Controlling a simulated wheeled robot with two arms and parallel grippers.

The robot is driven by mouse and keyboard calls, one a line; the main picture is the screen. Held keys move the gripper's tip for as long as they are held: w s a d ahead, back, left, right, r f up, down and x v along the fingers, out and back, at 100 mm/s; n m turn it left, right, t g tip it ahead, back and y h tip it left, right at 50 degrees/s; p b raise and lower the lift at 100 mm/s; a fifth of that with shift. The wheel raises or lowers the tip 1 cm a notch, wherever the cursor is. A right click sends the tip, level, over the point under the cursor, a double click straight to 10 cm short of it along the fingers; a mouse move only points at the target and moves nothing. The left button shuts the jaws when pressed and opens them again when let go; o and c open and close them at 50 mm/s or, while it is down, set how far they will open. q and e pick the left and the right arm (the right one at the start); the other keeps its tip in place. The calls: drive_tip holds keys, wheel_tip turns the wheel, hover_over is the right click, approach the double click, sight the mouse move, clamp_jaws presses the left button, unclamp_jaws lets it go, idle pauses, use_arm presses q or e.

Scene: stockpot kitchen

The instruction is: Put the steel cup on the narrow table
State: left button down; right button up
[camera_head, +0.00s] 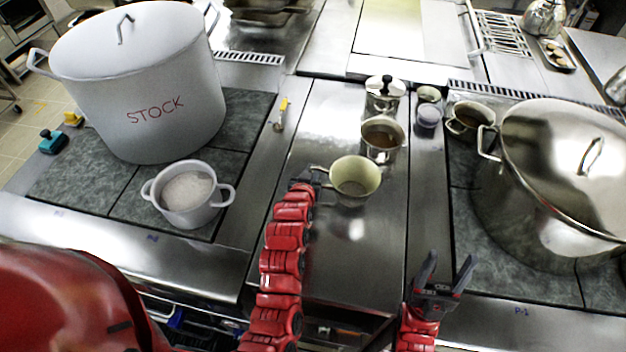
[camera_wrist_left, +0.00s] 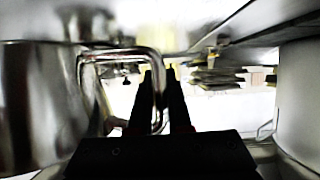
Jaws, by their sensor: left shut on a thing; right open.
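The steel cup (camera_head: 355,181), pale greenish inside in the head view, is upright above or on the narrow steel table (camera_head: 345,262); I cannot tell if it touches. My left gripper (camera_head: 306,180) is shut on its handle, at the cup's left side. In the left wrist view, the handle (camera_wrist_left: 128,54) runs between the dark fingers (camera_wrist_left: 160,90), with the shiny cup wall (camera_wrist_left: 40,110) at left. My right gripper (camera_head: 440,272) is open and empty near the table's front right.
A steel mug (camera_head: 383,152) and a lidded steel pot (camera_head: 385,90) stand just behind the cup. A white pot (camera_head: 190,215) and large stockpot (camera_head: 140,90) stand left. A big lidded steel pot (camera_head: 535,210) stands right. The table's front is clear.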

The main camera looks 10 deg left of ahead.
use_arm(q)
drive_tip(key=shift+f+b, duration=0.5)
drive_tip(key=shift+f, duration=1.3)
drive_tip(key=c, duration=0.8)
unclamp_jaws()
drive_tip(key=shift+c, duration=0.2)
